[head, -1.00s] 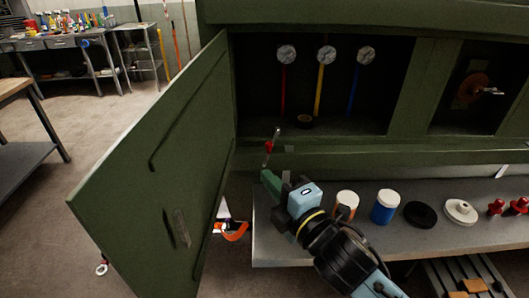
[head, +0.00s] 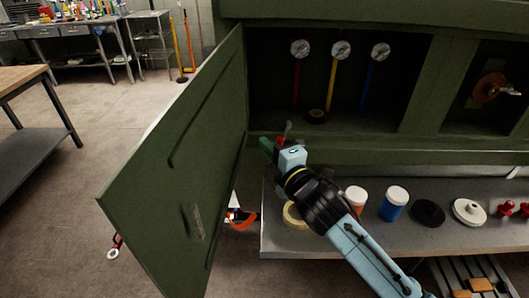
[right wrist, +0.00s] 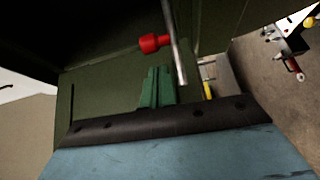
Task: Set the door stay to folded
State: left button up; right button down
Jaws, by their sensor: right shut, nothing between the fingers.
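The door stay is a thin metal rod with a red knob (head: 281,140) at the lower hinge-side corner of the green cabinet opening. It stands tilted, partly hidden by my right gripper in the head view. The right wrist view shows the rod (right wrist: 174,42) and its red knob (right wrist: 153,43) just beyond the green fingers. My right gripper (head: 267,147) is shut and empty; its fingers (right wrist: 156,88) are close to the rod, and I cannot tell if they touch it. The green door (head: 180,165) stands open to the left. My left gripper is not in view.
A grey shelf (head: 440,237) below the opening holds a tape roll (head: 293,216), a white-lidded orange jar (head: 355,197), a blue jar (head: 395,205), black and white discs and red knobs. Gauges (head: 341,50) hang inside the cabinet. Open floor lies left of the door.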

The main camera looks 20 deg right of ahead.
jog(key=shift+s+d, duration=0.15)
jog(key=shift+d, duration=0.75)
jog(key=shift+s+d+y+p, duration=0.1)
jog(key=shift+d+y+p, duration=0.1)
jog(key=shift+y+p, duration=0.1)
jog(key=shift+s+d+n+y, duration=0.2)
jog(key=shift+n+y, duration=0.1)
jog(key=shift+n, duration=0.1)
